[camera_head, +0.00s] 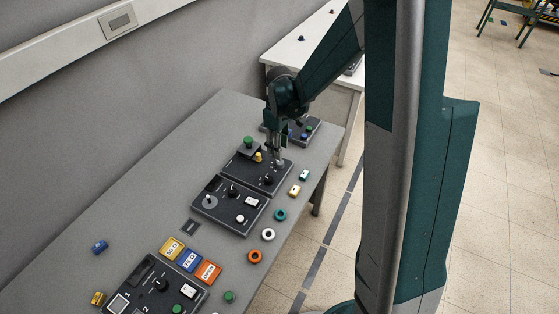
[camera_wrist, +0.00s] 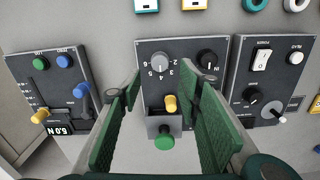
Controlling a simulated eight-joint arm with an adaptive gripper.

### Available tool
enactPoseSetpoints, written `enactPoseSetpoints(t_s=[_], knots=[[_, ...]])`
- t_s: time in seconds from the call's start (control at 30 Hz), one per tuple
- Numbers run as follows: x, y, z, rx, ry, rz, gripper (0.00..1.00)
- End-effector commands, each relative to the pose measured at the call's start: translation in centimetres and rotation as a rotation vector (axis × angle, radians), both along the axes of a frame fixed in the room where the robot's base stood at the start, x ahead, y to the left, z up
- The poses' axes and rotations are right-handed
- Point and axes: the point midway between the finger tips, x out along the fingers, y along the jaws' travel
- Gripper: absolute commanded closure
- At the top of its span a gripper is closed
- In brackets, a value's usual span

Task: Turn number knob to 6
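The number knob (camera_wrist: 161,62) is a grey round dial on a dark panel (camera_wrist: 185,82), with printed numerals around it. I cannot tell for certain which numeral it points to. My gripper (camera_wrist: 161,74) is open, its two green fingers spread with the tips at either side of the knob in the wrist view. I cannot tell whether they touch it. In the head view my gripper (camera_head: 279,161) is down over the far right part of the same panel (camera_head: 245,173) and largely hides the knob.
A black knob (camera_wrist: 207,59), a yellow knob (camera_wrist: 170,103) and a green knob (camera_wrist: 164,140) share the panel. A slider panel (camera_wrist: 55,85) is to its left, a switch panel (camera_wrist: 268,85) to its right. Coloured rings and blocks lie along the table (camera_head: 130,205).

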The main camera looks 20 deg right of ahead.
Motion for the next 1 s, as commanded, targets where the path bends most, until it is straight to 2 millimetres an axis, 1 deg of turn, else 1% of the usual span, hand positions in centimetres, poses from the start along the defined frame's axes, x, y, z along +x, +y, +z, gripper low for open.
enactPoseSetpoints(t_s=[0.17,0.37,0.47,0.8,1.0], knots=[[0.0,0.0,-0.2,0.000,0.000,0.000,0.65],[0.1,0.0,-1.1,0.000,0.000,0.000,0.65],[0.0,0.0,-1.9,0.000,0.000,0.000,0.65],[0.1,0.0,-5.5,0.000,0.000,0.000,0.65],[0.0,0.0,-7.0,0.000,0.000,0.000,0.65]])
